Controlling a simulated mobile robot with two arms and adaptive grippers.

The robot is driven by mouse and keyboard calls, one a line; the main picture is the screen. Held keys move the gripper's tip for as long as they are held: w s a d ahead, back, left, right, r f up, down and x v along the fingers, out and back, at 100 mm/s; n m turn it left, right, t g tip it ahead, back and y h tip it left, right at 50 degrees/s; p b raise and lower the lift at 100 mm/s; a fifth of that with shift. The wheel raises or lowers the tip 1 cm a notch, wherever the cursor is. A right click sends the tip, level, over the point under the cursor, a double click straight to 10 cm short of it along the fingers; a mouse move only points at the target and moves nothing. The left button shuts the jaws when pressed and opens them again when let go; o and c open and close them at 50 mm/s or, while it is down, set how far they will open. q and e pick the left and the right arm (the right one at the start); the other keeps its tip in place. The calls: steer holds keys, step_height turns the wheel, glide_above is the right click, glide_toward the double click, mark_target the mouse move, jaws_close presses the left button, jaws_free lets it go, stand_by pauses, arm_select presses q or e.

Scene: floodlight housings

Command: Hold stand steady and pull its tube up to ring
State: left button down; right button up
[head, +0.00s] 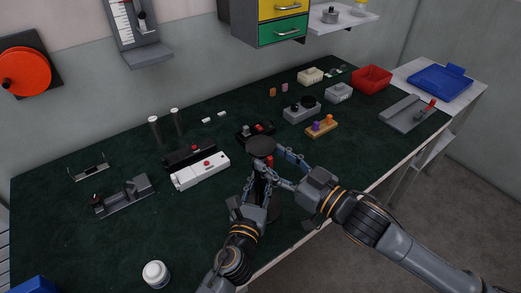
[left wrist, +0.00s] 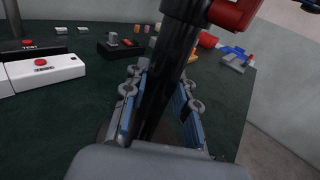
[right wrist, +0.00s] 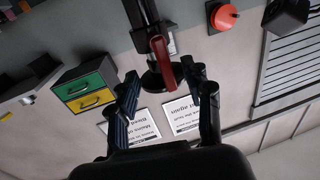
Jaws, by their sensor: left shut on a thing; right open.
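The black stand (head: 261,146) is upright near the table's front edge, with a round dark disc on top and a round base partly hidden by my left arm. My left gripper (head: 261,190) is shut on its dark post; the left wrist view shows the post (left wrist: 165,75) between the fingers, below a red clamp part (left wrist: 234,12). My right gripper (head: 277,168) is open beside the upper stand. In the right wrist view, the red lever (right wrist: 160,49) and dark disc (right wrist: 152,81) show between and beyond its spread fingers. I cannot make out a ring.
A white box with a red button (head: 200,171) and a black one (head: 188,154) lie left of the stand. A grey device (head: 301,110) and an orange-yellow block (head: 321,127) are behind right. A white jar (head: 155,273) stands front left. The left tabletop has free room.

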mark_target(261, 151)
steer(key=shift+x, duration=2.3)
steer(key=shift+c, duration=0.2)
jaws_close()
